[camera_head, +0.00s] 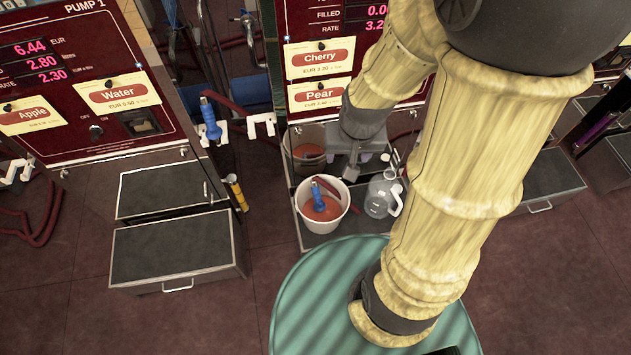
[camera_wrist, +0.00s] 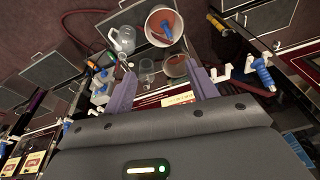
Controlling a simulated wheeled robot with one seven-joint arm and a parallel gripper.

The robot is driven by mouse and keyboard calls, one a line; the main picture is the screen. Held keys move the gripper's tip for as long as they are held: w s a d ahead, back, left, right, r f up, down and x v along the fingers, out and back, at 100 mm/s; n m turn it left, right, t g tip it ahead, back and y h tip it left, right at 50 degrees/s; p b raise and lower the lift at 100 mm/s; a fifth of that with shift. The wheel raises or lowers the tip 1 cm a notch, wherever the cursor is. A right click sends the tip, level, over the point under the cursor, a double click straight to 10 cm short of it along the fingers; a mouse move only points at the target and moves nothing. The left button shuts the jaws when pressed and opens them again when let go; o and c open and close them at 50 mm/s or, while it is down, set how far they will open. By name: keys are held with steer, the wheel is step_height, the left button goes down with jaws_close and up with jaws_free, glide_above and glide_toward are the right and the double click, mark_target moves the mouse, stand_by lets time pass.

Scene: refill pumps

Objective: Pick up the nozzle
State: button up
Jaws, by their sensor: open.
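A blue nozzle (camera_head: 318,197) stands in a white bucket (camera_head: 300,212) holding orange-red contents, with a dark red hose piece beside it. The same nozzle (camera_wrist: 167,30) and bucket (camera_wrist: 149,28) show at the top of the wrist view. Another blue nozzle (camera_head: 210,118) hangs by white holders at the pump's side; a blue nozzle also shows at right in the wrist view (camera_wrist: 262,72). My gripper (camera_head: 366,166) is behind and right of the bucket, partly hidden by my arm. In the wrist view my gripper (camera_wrist: 163,86) is open and empty, apart from the nozzles.
A clear jug (camera_head: 379,197) stands right of the bucket. A second reddish container (camera_head: 306,152) is behind it. Pump 1 (camera_head: 90,95) and grey drawers (camera_head: 178,245) stand at left; a yellow cylinder (camera_head: 237,192) is beside them.

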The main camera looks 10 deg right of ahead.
steer(key=w+a+f+m+t+y+b, duration=0.1)
steer(key=w+f+m+y+b, duration=0.15)
steer(key=f+m+b, duration=1.05)
steer(key=w+f+m+t+y+b, duration=0.1)
steer(key=w+f+m+y+b, duration=0.15)
steer(key=f+b, duration=1.95)
steer(key=w+d+f+m+t+b, duration=0.1)
steer(key=w+f+m+t+b, duration=0.1)
steer(key=f+m, duration=0.3)
steer(key=w+d+f+m+t+b, duration=0.2)
steer(key=f+m+b, duration=0.3)
steer(key=f, duration=0.4)
steer(key=w+d+f+m+t+b, duration=0.2)
steer(key=w+f+m+t+b, duration=0.2)
steer(key=f, duration=0.3)
steer(key=shift+f+m, duration=0.3)
steer(key=shift+m, duration=0.55)
steer(key=shift+d, duration=0.1)
steer(key=b, duration=0.6)
glide_toward(315, 187)
steer(key=x, duration=0.4)
steer(key=shift+f, duration=0.1)
steer(key=shift+w, duration=0.2)
